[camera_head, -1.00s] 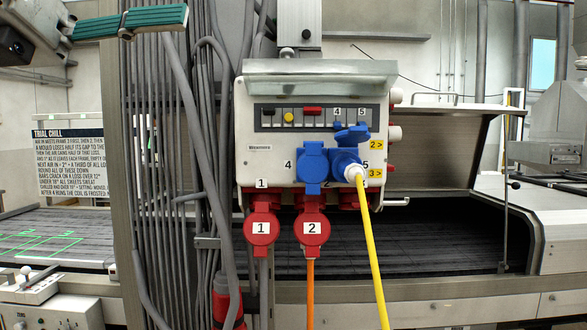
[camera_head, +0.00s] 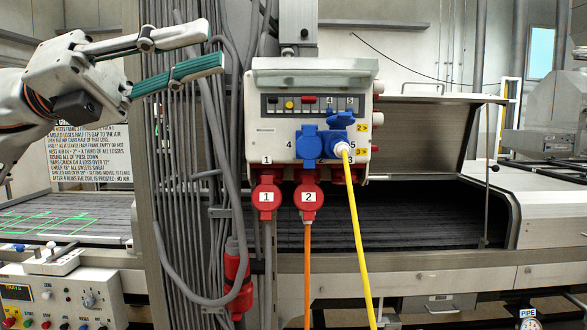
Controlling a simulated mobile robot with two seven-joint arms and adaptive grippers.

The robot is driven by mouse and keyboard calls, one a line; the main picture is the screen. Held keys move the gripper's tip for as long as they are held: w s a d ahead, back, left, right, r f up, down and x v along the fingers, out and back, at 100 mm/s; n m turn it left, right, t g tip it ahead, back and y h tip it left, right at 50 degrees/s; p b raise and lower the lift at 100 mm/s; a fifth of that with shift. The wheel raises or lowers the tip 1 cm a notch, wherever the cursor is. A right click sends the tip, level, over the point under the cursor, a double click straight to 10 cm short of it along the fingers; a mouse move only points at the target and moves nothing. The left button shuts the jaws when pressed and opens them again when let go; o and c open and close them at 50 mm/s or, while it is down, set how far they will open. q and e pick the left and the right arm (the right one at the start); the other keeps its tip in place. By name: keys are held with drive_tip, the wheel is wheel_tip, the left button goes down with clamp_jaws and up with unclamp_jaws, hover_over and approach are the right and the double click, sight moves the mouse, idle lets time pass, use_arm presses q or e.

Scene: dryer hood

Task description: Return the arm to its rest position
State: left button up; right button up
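My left gripper (camera_head: 215,48) is at the upper left of the head view, its arm coming in from the left. Its two fingers are spread apart with nothing between them; the lower one has a green pad. It hangs in front of the grey cables, left of the power box (camera_head: 310,130). My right gripper is not in view. On the box, a blue plug with a yellow cable (camera_head: 352,210) sits in blue socket 5. Blue socket 4 (camera_head: 308,146) has its lid down. Red plugs 1 (camera_head: 266,197) and 2 (camera_head: 308,197) sit in the lower sockets.
A grey post (camera_head: 150,150) with bundled cables (camera_head: 190,150) stands left of the box. A control panel (camera_head: 65,298) with knobs is at the lower left. A text sign (camera_head: 90,158) is partly behind my arm. The dryer hood (camera_head: 430,135) spans behind, over a dark belt (camera_head: 420,217).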

use_arm(q)
drive_tip(key=w+f+n+t+h, duration=0.2)
drive_tip(key=w+f+n+t, duration=0.5)
drive_tip(key=f, duration=0.3)
drive_tip(key=w+f+n+t+h, duration=0.2)
drive_tip(key=w+f+n+t, duration=0.2)
drive_tip(key=w+f+n, duration=0.45)
drive_tip(key=w+a+f+n+t+y, duration=0.1)
drive_tip(key=a+f+n+t+y, duration=0.1)
drive_tip(key=f+n+t+y, duration=0.8)
drive_tip(key=w+a+f+n+y, duration=0.15)
drive_tip(key=f+n, duration=0.55)
drive_tip(key=f, duration=0.9)
drive_tip(key=s+a+f+n+g+y, duration=0.2)
drive_tip(key=s+f+n+y, duration=0.15)
drive_tip(key=f, duration=0.85)
drive_tip(key=s+a+f+n+g+y, duration=0.1)
drive_tip(key=s+a+f+n+y, duration=0.25)
drive_tip(key=f, duration=0.75)
drive_tip(key=s+f+n+g+y, duration=0.3)
drive_tip(key=s+f+g, duration=0.2)
drive_tip(key=s+f, duration=1.3)
drive_tip(key=shift+s+f+g, duration=0.3)
drive_tip(key=shift+s+g, duration=0.1)
drive_tip(key=shift+s, duration=0.15)
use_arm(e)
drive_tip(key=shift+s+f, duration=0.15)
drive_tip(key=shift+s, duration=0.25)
